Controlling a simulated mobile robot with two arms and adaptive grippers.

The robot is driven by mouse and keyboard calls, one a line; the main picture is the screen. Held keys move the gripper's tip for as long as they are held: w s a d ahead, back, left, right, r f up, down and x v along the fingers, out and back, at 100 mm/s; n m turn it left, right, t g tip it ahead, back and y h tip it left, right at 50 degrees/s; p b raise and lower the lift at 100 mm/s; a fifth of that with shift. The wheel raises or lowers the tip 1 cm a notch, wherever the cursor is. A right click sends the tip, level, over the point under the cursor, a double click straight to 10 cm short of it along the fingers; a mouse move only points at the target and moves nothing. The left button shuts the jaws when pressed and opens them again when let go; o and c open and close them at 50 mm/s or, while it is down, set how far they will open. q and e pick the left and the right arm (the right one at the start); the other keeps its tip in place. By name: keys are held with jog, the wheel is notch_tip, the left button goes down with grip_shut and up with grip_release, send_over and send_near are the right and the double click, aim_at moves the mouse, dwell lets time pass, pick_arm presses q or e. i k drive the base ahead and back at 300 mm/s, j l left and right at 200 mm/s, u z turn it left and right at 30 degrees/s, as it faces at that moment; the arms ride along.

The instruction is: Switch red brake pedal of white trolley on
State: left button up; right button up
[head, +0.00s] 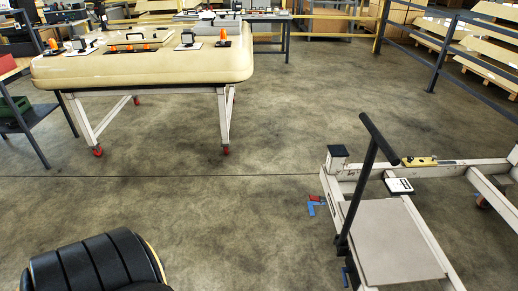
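A white trolley (425,228) stands at the right, with a dark T-shaped push handle (371,160) rising at its near left side. A small red piece (317,198), apparently the red brake pedal, shows low at the trolley's left corner, close to the floor. A blue piece (312,208) sits right beside it. At this size I cannot tell whether the pedal is up or pressed down. Neither of my grippers can be made out in the head view, so no contact with the trolley shows.
A grey panel (392,243) and a yellow tool (419,161) lie on the trolley. A large cream cab part (150,68) rests on a white frame with red wheels at the upper left. Open concrete floor (230,205) lies between. Grey railings (437,62) stand at the back right.

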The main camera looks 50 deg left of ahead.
aim_at(312, 199)
jog(key=u, duration=1)
jog(key=z, duration=0.4)
jog(key=i+j+z, duration=0.35)
jog(key=j, duration=0.25)
jog(key=i+j+z, duration=0.2)
jog(key=j+z, duration=0.15)
jog(key=j, duration=0.3)
jog(key=i+j, duration=0.15)
jog(key=j, duration=0.3)
jog(key=i+j, duration=0.15)
jog(key=j, duration=0.3)
jog(key=i+j+z, duration=0.1)
jog(key=j, duration=0.35)
jog(key=i+j, duration=0.2)
jog(key=j, duration=0.25)
jog(key=i+j, duration=0.15)
jog(key=j, duration=0.3)
jog(key=i+j+z, duration=0.1)
jog(key=j, duration=0.4)
jog(key=i+j, duration=0.15)
jog(key=j, duration=0.3)
jog(key=i+j, duration=0.15)
jog(key=j, duration=0.3)
jog(key=z, duration=0.05)
